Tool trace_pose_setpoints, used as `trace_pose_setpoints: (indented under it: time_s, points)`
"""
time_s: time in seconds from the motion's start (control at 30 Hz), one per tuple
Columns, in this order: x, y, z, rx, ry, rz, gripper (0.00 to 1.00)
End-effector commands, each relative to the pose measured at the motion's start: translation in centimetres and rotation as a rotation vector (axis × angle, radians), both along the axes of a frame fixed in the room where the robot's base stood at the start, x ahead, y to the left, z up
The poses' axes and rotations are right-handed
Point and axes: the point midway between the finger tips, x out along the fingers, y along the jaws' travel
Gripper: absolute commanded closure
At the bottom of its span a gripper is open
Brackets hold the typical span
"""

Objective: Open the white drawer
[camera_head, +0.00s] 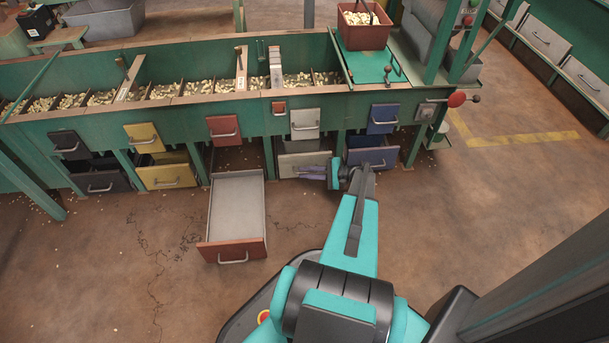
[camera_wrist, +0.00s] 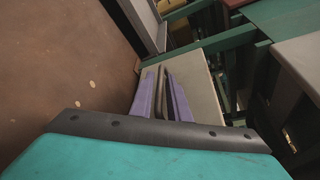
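The white drawer (camera_head: 290,164) is the pale lower drawer front below a smaller white front (camera_head: 305,121) in the green bench; it looks closed. My gripper (camera_head: 304,171) reaches it from the right, its purple fingers at the drawer's front. In the wrist view the pale drawer front (camera_wrist: 203,92) lies just ahead of the fingers (camera_wrist: 162,72). A dark bar handle (camera_wrist: 161,90) shows between the two fingers. A narrow gap shows between them, and I cannot tell whether they press on the handle. My gripper partly hides the drawer in the head view.
A red-fronted drawer (camera_head: 233,250) is pulled far out to the left of my gripper. A blue drawer (camera_head: 372,157) is beside my gripper on the right. Yellow (camera_head: 167,176) and dark (camera_head: 101,182) drawers are further left. The floor in front is otherwise clear.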

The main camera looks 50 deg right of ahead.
Motion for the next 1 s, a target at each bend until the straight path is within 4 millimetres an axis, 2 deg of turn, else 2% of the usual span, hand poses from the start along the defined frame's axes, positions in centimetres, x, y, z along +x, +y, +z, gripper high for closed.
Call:
trace_pose_setpoints:
  time_s: [0.13,0.2,0.23,1.0]
  points:
    - [0.00,0.00,0.02,0.000,0.000,0.000,0.86]
    - [-0.01,0.00,0.02,0.000,0.000,0.000,0.98]
    - [-0.01,0.00,0.02,0.000,0.000,0.000,1.00]
    - [0.00,0.00,0.05,0.000,0.000,0.001,1.00]
